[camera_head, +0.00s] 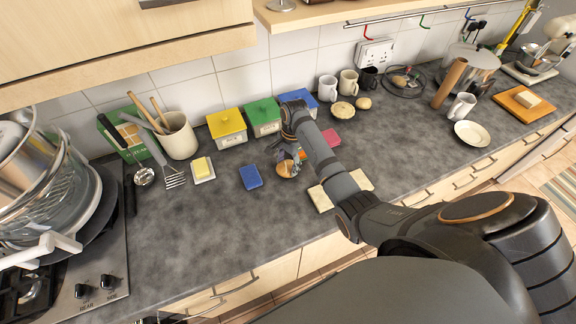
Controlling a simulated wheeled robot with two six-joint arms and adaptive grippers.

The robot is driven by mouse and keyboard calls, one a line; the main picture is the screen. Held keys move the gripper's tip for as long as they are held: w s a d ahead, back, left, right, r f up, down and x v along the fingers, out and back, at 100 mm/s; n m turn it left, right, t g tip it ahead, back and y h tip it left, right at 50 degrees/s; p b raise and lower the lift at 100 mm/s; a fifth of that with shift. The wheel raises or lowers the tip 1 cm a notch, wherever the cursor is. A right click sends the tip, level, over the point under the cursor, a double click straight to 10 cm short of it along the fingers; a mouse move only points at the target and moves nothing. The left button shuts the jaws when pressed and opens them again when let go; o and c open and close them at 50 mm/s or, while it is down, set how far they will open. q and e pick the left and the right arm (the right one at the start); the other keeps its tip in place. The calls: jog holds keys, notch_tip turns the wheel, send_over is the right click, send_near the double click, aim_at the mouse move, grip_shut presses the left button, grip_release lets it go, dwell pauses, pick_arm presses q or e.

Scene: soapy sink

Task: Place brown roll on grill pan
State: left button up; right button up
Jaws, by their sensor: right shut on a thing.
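My right gripper (287,157) reaches over the middle of the counter. It is shut on a brown roll (286,168), which shows partly below the fingers. I cannot tell whether the roll touches the counter. No grill pan shows clearly. A dark pan-like rim (98,222) shows at the hob on the left, mostly hidden under stacked pots and a glass bowl. A small dark part at the bottom edge may be my left gripper, and its jaws cannot be made out.
A blue sponge (250,177) and a butter dish (203,169) lie left of my right gripper. Yellow (227,127) and green (263,117) canisters stand behind it. A pale board (325,197) lies partly under my right arm. The front left counter is clear.

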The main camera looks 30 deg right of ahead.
jog(key=shift+s+a+r, duration=0.1)
jog(key=shift+s, duration=0.05)
jog(key=o, duration=1.7)
jog(key=shift+f, duration=0.2)
jog(key=shift+c, duration=0.2)
pick_arm(q)
jog(key=s, duration=0.1)
jog(key=s+a, duration=0.1)
jog(key=shift+s+a, duration=0.15)
jog(key=shift+s, duration=0.15)
